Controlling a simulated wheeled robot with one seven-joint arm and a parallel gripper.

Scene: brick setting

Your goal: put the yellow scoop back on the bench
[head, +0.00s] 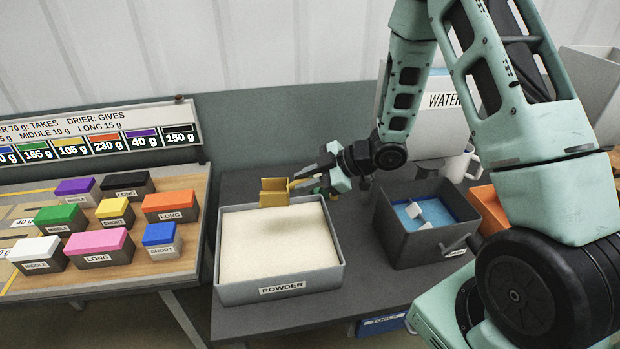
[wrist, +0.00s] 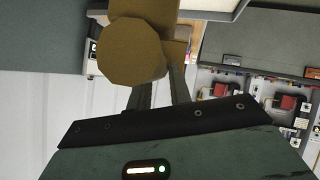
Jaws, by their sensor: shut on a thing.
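The yellow scoop (head: 275,191) is held up over the back edge of the powder tray (head: 336,283) in the head view. My gripper (head: 312,182) is shut on the scoop's handle, to the right of its bowl. In the wrist view the scoop (wrist: 132,52) shows as a brown-yellow shape at the ends of the fingers, and my gripper (wrist: 160,88) is closed around it. The dark bench (head: 360,300) lies under the tray and extends to its right. The scoop's inside is not clear to see.
A dark grey bin (head: 400,240) with blue contents and white blocks stands right of the tray. A white mug (head: 460,163) and a water container (head: 440,120) stand behind it. Several coloured labelled blocks sit on the sloped board (head: 185,262) at left. Bare bench lies between tray and bin.

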